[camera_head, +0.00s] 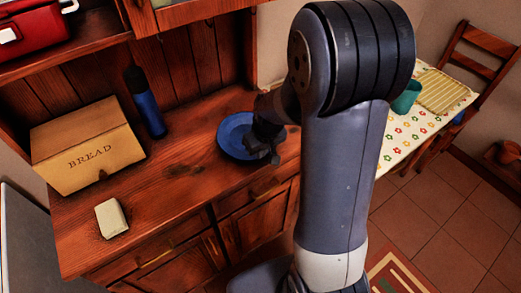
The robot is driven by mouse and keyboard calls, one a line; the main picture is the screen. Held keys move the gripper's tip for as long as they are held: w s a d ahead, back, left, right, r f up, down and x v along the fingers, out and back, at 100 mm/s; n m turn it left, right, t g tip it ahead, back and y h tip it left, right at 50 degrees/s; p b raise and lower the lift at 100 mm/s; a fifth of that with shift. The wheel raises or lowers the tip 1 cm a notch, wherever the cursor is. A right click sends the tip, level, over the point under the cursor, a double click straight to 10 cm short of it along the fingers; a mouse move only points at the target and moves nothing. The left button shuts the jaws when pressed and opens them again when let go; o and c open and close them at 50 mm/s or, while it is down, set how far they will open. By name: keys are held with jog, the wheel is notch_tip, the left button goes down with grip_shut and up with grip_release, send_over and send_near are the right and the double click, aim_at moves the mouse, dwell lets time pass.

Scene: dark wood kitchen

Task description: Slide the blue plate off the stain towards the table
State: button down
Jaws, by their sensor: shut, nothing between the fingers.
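The blue plate (231,137) lies on the wooden counter (180,176), near its right end. My gripper (272,158) is shut and empty, low over the right part of the plate. I cannot tell whether it touches the plate. The gripper and forearm hide the plate's right side. No stain shows clearly; it may be hidden under the plate. The table (400,140), with a flowered cloth, stands to the right, beyond my arm, which covers part of the view.
A bread box (85,147), a blue bottle (148,108) and a pale block (111,218) stand on the counter to the left. A teal cup (406,97) and a striped yellow mat (440,91) are on the table. A chair (485,45) stands behind it.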

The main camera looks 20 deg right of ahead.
jog(key=shift+p+v, duration=0.55)
jog(key=shift+v, duration=0.25)
jog(key=shift+w+a+f, duration=0.1)
jog(key=shift+w, duration=0.15)
jog(key=s+d+b, duration=0.2)
jog(key=s, duration=0.9)
jog(key=shift+s+d, duration=0.4)
jog(key=w+a, duration=0.1)
jog(key=w, duration=0.6)
jog(key=w+a+p, duration=0.1)
jog(key=w, duration=0.3)
jog(key=shift+w+a+f, duration=0.35)
jog(key=shift+w+f, duration=0.05)
jog(key=shift+f, duration=0.2)
jog(key=shift+a, duration=0.1)
